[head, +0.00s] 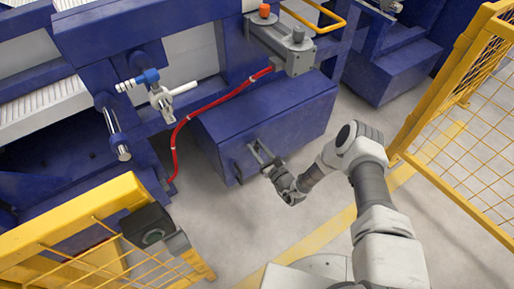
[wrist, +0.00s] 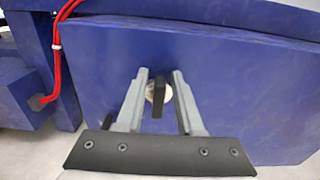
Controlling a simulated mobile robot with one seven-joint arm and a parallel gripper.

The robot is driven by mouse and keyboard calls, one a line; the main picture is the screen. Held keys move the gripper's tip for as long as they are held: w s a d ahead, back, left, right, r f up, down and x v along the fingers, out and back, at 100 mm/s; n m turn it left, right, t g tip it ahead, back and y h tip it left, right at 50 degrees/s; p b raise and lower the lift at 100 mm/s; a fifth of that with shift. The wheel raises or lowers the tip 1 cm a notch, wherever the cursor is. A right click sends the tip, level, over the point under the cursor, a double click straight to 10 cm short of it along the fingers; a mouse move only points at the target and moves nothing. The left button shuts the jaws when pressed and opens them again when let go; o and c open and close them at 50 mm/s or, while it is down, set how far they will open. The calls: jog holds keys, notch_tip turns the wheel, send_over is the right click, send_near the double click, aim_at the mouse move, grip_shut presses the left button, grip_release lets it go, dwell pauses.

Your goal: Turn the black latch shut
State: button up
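The black latch (wrist: 158,97) sits on a round pale plate on the blue box face, and it stands upright in the wrist view. The blue box (head: 268,118) is the low cabinet in front of my arm in the head view. My gripper (wrist: 158,75) has its two grey fingers apart, one on each side of the latch. The fingertips are near the box face; I cannot tell whether they touch the latch. In the head view my gripper (head: 257,150) reaches to the box's front, and the latch is too small or hidden there.
A red hose (head: 205,108) runs along the box's upper left and shows in the wrist view (wrist: 57,60). Yellow mesh fences stand at right (head: 470,130) and lower left (head: 100,240). The floor (head: 330,200) around my arm is clear.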

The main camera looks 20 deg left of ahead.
grip_shut()
